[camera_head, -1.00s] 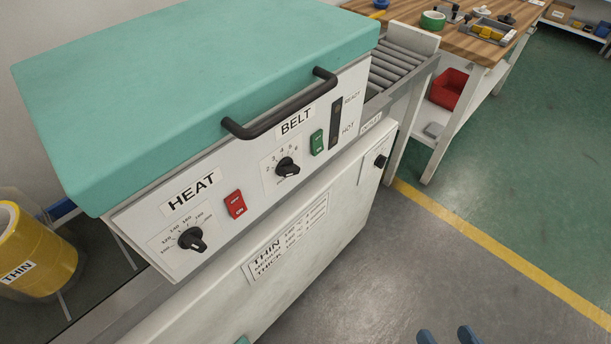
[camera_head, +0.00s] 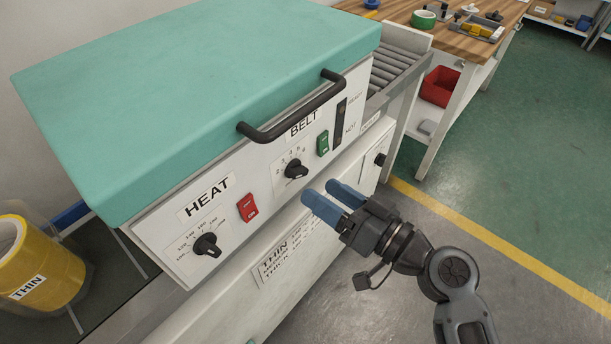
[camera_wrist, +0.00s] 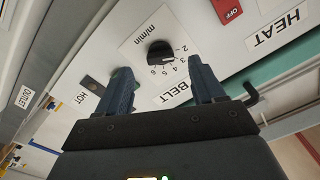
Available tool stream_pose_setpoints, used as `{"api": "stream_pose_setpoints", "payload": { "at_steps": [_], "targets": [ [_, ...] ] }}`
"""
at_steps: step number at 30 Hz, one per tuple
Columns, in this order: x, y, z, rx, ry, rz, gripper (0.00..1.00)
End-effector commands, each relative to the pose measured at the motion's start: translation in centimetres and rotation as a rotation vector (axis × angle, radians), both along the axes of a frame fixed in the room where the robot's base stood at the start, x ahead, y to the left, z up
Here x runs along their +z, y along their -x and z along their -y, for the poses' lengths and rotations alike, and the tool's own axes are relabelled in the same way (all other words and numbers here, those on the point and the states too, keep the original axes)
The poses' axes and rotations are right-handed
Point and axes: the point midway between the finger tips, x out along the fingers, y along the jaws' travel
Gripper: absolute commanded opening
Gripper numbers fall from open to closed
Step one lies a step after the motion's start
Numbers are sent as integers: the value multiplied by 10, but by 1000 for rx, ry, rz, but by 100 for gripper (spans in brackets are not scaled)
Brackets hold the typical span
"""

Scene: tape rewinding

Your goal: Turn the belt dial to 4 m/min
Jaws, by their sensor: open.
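The belt dial (camera_head: 296,169) is a black knob on the white front panel, below the BELT label, with a printed scale around it. In the wrist view the knob (camera_wrist: 160,52) shows ahead of and between my fingers, with "m/min" and numbers from 2 to 6 around it. Its exact setting is hard to read. My gripper (camera_head: 328,199) has blue fingers, is open and empty, and is in front of the panel, to the lower right of the dial and apart from it. It also shows in the wrist view (camera_wrist: 158,82).
A green switch (camera_head: 322,143) sits right of the dial, and a red switch (camera_head: 247,208) and the heat dial (camera_head: 206,245) sit left. A black handle (camera_head: 292,115) juts out above the panel. A yellow roll (camera_head: 38,265) marked THIN stands at left. Floor at right is clear.

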Motion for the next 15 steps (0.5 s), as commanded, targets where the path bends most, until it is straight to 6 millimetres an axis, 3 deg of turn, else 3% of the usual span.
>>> {"api": "stream_pose_setpoints", "payload": {
  "at_steps": [6, 15],
  "targets": [
    [2, -21, -27, 1, -1, 0, 68],
    [0, -33, -42, -2, 0, 0, 68]
  ]
}}
